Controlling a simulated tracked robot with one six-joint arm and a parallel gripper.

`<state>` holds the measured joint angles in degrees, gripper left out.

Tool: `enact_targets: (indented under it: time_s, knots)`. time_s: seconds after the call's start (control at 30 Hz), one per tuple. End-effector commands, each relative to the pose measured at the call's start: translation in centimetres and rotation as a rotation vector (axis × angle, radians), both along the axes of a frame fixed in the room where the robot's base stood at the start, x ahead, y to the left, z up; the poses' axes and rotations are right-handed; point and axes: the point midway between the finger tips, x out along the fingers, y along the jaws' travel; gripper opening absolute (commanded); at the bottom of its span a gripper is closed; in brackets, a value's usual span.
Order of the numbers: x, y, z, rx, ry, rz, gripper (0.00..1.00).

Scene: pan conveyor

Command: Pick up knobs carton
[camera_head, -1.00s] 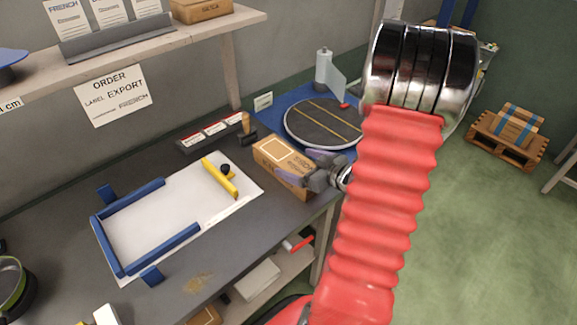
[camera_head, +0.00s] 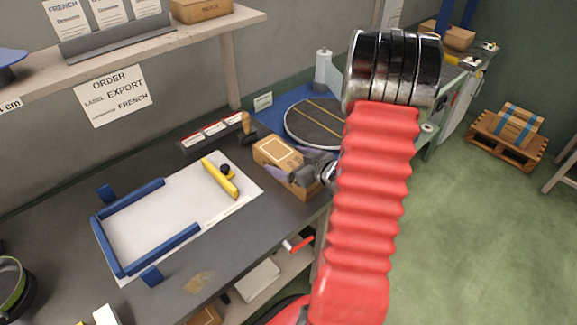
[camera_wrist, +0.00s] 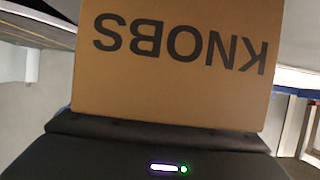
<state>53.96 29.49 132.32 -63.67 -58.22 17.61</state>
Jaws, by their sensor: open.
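The knobs carton (camera_head: 279,151) is a brown cardboard box with a pale label on top, standing on the dark bench near its right edge. In the wrist view the carton (camera_wrist: 180,60) fills the middle, its KNOBS print upside down, close in front of my gripper. My gripper (camera_head: 311,172) is open at the carton's right end, by the bench edge. Its fingertips are partly hidden, and I cannot tell whether they touch the carton.
A white board with blue rails (camera_head: 160,260) and a yellow bar (camera_head: 220,178) lies left of the carton. A round dark turntable (camera_head: 312,122) is behind it. A low rack with red labels (camera_head: 208,132) stands at the back. A shelf (camera_head: 150,50) hangs above.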

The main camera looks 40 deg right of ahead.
Motion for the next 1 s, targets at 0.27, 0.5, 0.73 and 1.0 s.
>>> enact_targets:
  time_s: [0.27, 0.5, 0.73, 1.0]
  knots:
    - [-0.01, 0.02, 0.0, 0.0, 0.0, 0.0, 0.9]
    - [0.0, 0.04, 0.01, 0.0, 0.0, 0.001, 0.73]
    - [0.0, 0.04, 0.0, 0.0, 0.0, 0.001, 0.57]
    - [0.03, 0.04, 0.04, 0.0, -0.001, 0.001, 0.41]
